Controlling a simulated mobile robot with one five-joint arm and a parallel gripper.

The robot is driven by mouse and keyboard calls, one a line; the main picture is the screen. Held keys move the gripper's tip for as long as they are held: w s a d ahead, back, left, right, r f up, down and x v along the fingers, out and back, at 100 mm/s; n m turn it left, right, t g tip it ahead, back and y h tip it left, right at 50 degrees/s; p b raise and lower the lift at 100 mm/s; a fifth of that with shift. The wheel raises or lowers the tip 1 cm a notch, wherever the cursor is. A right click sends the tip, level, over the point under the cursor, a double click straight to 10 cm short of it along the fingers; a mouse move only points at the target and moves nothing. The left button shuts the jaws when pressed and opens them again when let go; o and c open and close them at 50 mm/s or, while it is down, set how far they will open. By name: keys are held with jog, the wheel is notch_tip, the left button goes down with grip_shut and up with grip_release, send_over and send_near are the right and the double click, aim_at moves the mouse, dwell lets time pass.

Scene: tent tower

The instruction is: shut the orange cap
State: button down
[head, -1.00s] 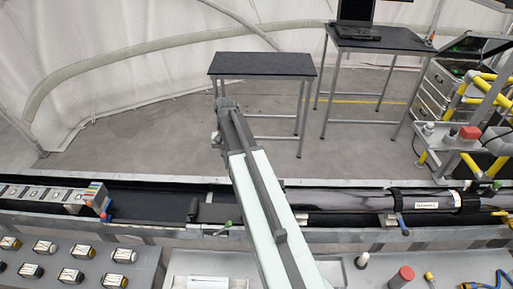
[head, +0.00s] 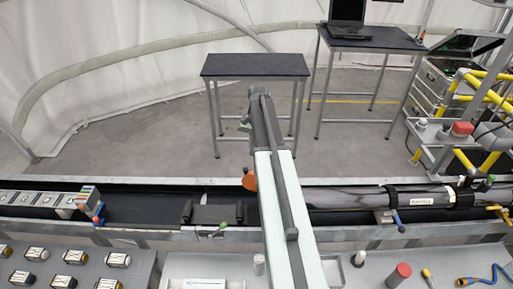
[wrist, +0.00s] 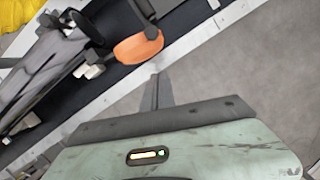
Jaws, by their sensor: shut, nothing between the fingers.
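The orange cap (head: 249,181) shows at the left edge of my arm in the head view, above the dark trough; part of it is hidden by the arm. In the wrist view the orange cap (wrist: 138,47) is a rounded disc seen at a slant, next to a dark bracket. It looks swung out to the side, but its seat is not clear. My gripper (wrist: 156,78) is shut and empty, its dark fingers just below the cap in that picture and apart from it. In the head view my gripper (head: 245,122) is small and unclear beyond the trough.
A dark block (head: 213,213) sits left of my arm. An empty table (head: 255,66) and a laptop table (head: 370,40) stand beyond. Grey floor between is clear.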

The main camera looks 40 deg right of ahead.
jog(key=shift+s+a+f+b, duration=0.15)
jog(key=shift+s+a+f, duration=0.3)
jog(key=shift+a, duration=0.2)
jog(key=shift+s+a+f+b, duration=0.15)
jog(key=shift+s+a+f, duration=0.2)
jog(key=shift+a, duration=0.35)
jog(key=shift+s+a+f+b, duration=0.15)
jog(key=shift+s+a+f, duration=0.2)
jog(key=shift+a+f, duration=0.25)
